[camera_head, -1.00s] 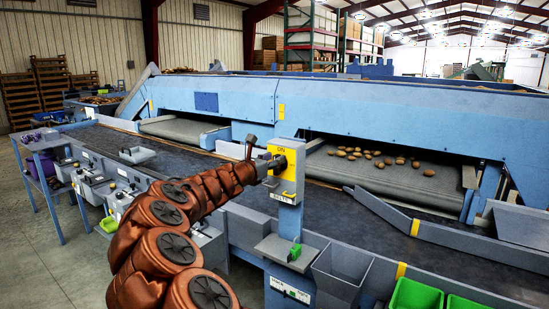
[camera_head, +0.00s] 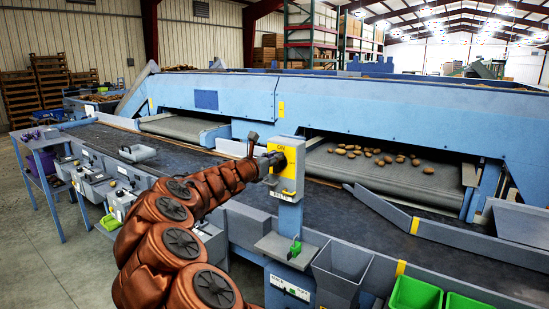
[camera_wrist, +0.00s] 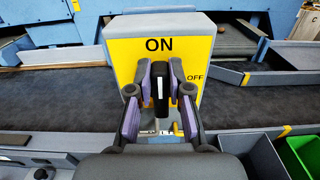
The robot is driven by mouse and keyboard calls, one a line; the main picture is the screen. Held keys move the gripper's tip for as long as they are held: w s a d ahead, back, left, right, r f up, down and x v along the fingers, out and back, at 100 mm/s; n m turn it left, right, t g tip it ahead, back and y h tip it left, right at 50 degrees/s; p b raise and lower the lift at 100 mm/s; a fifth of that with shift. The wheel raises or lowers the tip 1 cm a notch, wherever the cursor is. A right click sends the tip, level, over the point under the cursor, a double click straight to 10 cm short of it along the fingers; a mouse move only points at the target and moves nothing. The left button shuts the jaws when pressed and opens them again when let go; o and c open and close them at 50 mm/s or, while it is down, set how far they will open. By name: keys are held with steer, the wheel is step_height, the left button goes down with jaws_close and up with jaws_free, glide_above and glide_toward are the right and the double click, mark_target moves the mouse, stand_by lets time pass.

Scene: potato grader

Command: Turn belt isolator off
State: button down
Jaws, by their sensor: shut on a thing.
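The belt isolator is a grey box with a yellow face (camera_head: 290,160) on a blue post. In the wrist view its yellow plate (camera_wrist: 128,48) reads ON at the top and OFF at the right. The black handle (camera_wrist: 161,85) with a white stripe stands upright, its stripe toward ON. My gripper (camera_wrist: 160,92) is shut on this handle, with a purple-sided finger on each side. In the head view my gripper (camera_head: 274,160) reaches the isolator's face from the left and hides the handle.
A small shelf with a green item (camera_head: 295,250) juts from the post below the isolator. A grey bin (camera_head: 342,270) and green bins (camera_head: 415,294) stand at the lower right. The dark conveyor belt (camera_head: 370,225) runs behind, with potatoes (camera_head: 385,158) on a farther belt.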

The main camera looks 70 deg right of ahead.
mark_target(286, 164)
steer(key=shift+s+f+b, duration=0.1)
steer(key=shift+b, duration=0.35)
steer(key=m+b, duration=0.2)
steer(key=b, duration=0.1)
steer(key=s+f+m+b, duration=0.1)
steer(key=m+b, duration=0.2)
steer(key=b, duration=0.1)
steer(key=m+b, duration=0.3)
steer(key=b, duration=0.1)
steer(key=shift+s+a+f, duration=0.15)
steer(key=shift+s+f, duration=0.05)
steer(key=shift+s, duration=0.1)
steer(key=m+b, duration=0.2)
steer(key=b, duration=0.1)
steer(key=m+b, duration=0.2)
steer(key=b, duration=0.1)
steer(key=f+m+b, duration=0.1)
steer(key=m+b, duration=0.1)
steer(key=b, duration=0.1)
steer(key=shift+s+a+m, duration=0.1)
steer(key=shift+s+m, duration=0.2)
steer(key=shift+s, duration=0.1)
steer(key=m+b, duration=0.3)
steer(key=b, duration=0.1)
steer(key=shift+f+b, duration=0.15)
steer(key=shift+b, duration=0.15)
steer(key=shift+m, duration=0.3)
steer(key=c, duration=1.1)
jaws_free()
